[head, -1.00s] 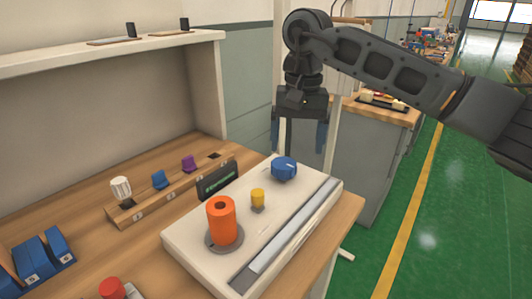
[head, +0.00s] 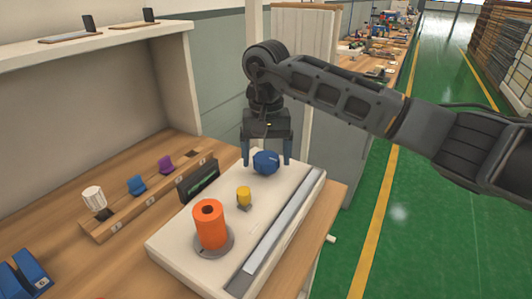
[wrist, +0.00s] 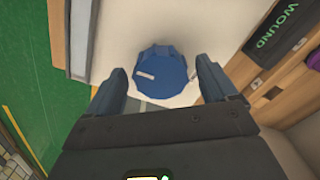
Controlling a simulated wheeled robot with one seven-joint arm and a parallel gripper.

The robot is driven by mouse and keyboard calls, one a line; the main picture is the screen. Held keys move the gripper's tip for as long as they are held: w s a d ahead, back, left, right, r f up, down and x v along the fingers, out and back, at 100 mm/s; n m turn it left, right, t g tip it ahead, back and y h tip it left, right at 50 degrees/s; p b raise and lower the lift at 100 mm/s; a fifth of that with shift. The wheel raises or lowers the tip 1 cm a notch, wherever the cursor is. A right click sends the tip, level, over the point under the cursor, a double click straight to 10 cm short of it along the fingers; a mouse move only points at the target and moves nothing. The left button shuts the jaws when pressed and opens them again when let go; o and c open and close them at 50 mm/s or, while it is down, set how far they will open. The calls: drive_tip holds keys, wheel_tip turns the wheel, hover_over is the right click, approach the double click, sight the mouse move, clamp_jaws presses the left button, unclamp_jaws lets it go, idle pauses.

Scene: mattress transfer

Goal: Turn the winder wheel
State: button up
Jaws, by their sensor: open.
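The winder wheel is a blue knob (head: 266,162) at the far end of the cream winder box (head: 175,246). In the wrist view the blue knob (wrist: 162,71) has a faceted rim and a small pale mark on its left part. My gripper (head: 267,163) is open and points down, with one blue finger on each side of the knob. In the wrist view the fingers of my gripper (wrist: 160,85) stand left and right of the knob, with gaps showing. I cannot tell exactly how low the fingertips are.
An orange spool (head: 210,226) and a yellow knob (head: 244,195) stand on the box nearer me. A dark display (head: 199,180) stands along its left side, reading "WOUND" in the wrist view. A wooden rack (head: 125,214) with small parts lies further left. Open floor is at right.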

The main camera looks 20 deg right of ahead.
drive_tip(key=c, duration=1.1)
drive_tip(key=shift+o, duration=0.2)
drive_tip(key=shift+f+m, duration=0.1)
drive_tip(key=shift+m, duration=0.2)
